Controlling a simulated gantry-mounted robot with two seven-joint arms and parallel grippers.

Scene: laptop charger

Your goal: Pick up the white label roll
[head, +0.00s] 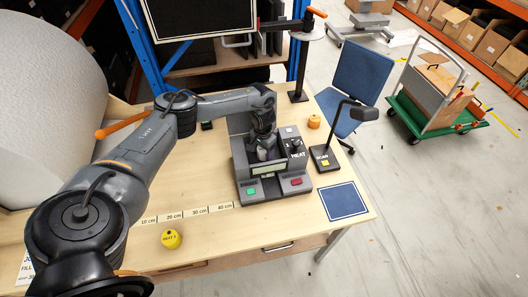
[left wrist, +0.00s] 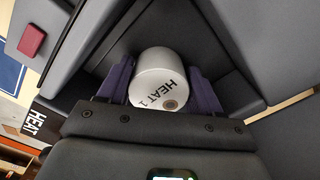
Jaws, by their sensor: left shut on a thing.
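The white label roll (left wrist: 160,80) is a short cylinder with "HEAT 1" printed on its end, seen in the left wrist view. It sits between the two purple fingers of my left gripper (left wrist: 161,86), which is shut on it. In the head view my left gripper (head: 263,152) points down into the open bay of the grey machine marked "HEAT" (head: 247,192). There the roll is small and mostly hidden by the gripper. I cannot tell whether the roll touches the bay floor. My right gripper is not in view.
A yellow "HEAT" roll (head: 171,239) lies at the front of the wooden table (head: 215,235), near a printed ruler strip (head: 188,213). Right of the machine are a scanner stand (head: 327,160), a blue mat (head: 342,202) and an orange roll (head: 314,122). The machine's bay walls surround my gripper.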

